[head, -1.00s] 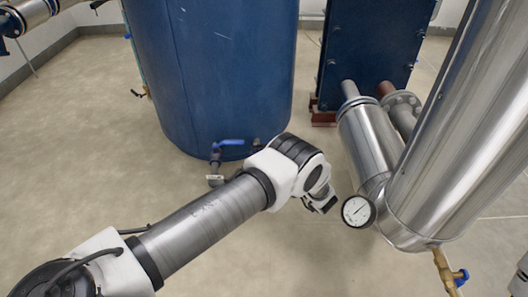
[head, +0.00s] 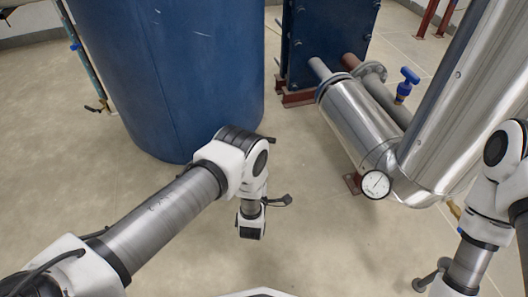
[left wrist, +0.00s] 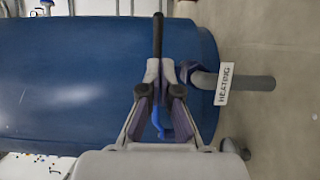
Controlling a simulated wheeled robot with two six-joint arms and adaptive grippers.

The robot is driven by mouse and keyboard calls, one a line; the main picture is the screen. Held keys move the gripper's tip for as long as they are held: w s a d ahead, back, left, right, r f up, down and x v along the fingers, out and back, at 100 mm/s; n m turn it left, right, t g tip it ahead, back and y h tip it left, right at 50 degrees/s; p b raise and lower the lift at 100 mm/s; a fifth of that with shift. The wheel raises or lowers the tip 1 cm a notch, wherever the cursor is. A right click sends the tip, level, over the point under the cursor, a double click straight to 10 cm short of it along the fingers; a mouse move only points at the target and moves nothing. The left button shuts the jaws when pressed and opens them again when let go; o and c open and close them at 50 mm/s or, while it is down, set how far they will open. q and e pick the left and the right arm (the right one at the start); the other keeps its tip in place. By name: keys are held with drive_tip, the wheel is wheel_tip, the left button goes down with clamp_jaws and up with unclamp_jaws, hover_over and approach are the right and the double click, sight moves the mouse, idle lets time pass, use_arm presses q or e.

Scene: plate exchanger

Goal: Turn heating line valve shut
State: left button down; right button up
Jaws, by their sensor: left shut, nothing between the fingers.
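The heating line shows in the left wrist view as a grey pipe (left wrist: 255,83) coming from the blue tank, with a white HEATING tag (left wrist: 223,85) on it. A blue valve lever (left wrist: 160,122) shows partly between the finger links; the fingers hide the rest. My left gripper (left wrist: 158,35) is shut and empty, in front of the tank beside the tagged pipe. Whether it touches the lever cannot be told. In the head view my left arm hides the valve. Part of my right arm shows at the right edge there; its gripper cannot be made out.
The blue tank (head: 165,70) stands at the back left. A steel pipe (head: 362,125) with a round gauge (head: 376,184) lies to the right, near a large steel vessel (head: 455,110). Another blue-handled valve (head: 407,84) stands behind. Floor (head: 320,240) is clear between.

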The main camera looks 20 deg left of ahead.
drive_tip(key=f+b, duration=0.1)
drive_tip(key=f, duration=0.1)
drive_tip(key=w+f+b, duration=0.1)
drive_tip(key=f+b, duration=0.3)
drive_tip(key=shift+w+d+f, duration=0.1)
drive_tip(key=shift+w+f, duration=0.15)
drive_tip(key=shift+w, duration=0.1)
drive_tip(key=shift+w+f, duration=0.1)
use_arm(q)
drive_tip(key=w+a, duration=0.1)
drive_tip(key=w, duration=0.7)
drive_tip(key=shift+w+a, duration=0.25)
drive_tip(key=shift+w, duration=0.15)
